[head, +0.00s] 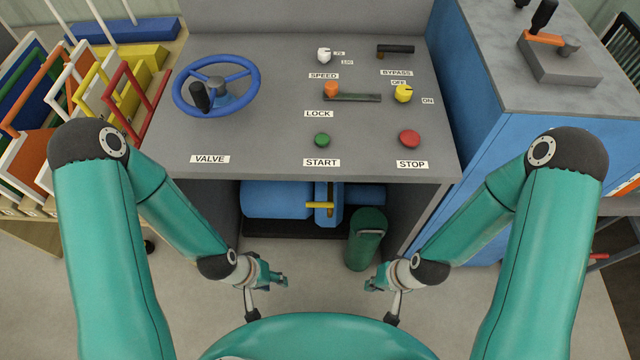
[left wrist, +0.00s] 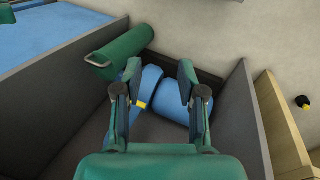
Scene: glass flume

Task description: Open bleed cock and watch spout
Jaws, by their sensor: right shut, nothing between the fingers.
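A yellow lever (head: 320,205), probably the bleed cock, lies sideways on the blue pump (head: 277,199) under the console. It also shows between my left fingers in the left wrist view (left wrist: 140,105), some way beyond them. I cannot make out a spout in either view. My left gripper (head: 283,281) is in front of the console opening, below the lever in the picture, with fingers apart and empty (left wrist: 159,78). My right gripper (head: 372,285) is shut and empty, near the green cylinder. Neither gripper touches the pump.
A green cylinder with a handle (head: 364,242) stands right of the pump. The console (head: 260,145) overhangs the pump, with a blue valve wheel (head: 237,75) and several knobs on top. Side panels bound the opening. The floor in front is clear.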

